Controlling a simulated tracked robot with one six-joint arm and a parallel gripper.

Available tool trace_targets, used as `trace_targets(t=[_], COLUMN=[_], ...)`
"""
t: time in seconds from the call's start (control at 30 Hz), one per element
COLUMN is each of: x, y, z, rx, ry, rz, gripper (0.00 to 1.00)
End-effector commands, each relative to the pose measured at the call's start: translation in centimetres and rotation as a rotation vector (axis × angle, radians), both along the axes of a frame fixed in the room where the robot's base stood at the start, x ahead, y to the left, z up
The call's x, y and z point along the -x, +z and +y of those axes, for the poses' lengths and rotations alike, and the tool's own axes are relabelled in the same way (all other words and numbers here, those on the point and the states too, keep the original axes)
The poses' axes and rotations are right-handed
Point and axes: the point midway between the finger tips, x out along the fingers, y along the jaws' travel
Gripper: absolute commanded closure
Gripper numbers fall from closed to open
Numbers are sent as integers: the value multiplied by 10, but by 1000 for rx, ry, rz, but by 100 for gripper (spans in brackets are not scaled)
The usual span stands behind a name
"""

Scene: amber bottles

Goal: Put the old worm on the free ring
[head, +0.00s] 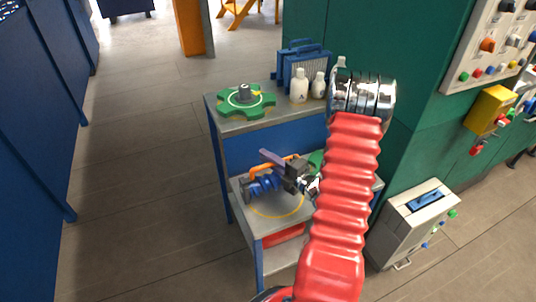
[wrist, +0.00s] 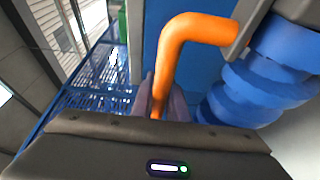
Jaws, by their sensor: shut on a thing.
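The worm, a blue screw (head: 263,185) with grey ends and an orange handle (head: 262,170), is at the left of the cart's lower shelf. In the wrist view, the orange handle (wrist: 178,50) bends down between the purple-grey fingers, and the blue thread (wrist: 262,75) fills the right. My gripper (head: 271,158) is shut on the handle, its dark body to the right. A thin yellow ring (head: 278,216) is marked on the lower shelf, in front of the worm in the picture. The gripper and worm hide its far side. I cannot tell whether the worm touches the shelf.
The cart's upper shelf (head: 226,112) holds a green gear wheel (head: 233,102), white bottles (head: 299,88) and a blue rack (head: 305,58). A green thing (head: 316,158) is partly hidden by my red arm. A grey case (head: 410,225) stands right of the cart. The floor at left is clear.

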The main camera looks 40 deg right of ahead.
Motion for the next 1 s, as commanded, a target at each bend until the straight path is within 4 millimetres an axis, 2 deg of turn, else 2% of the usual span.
trace_targets(t=[0.43,1.0], x=[0,-1], y=[-20,-21], z=[0,0], rx=[2,3], ry=[0,1], rz=[-4,-4], gripper=[100,100])
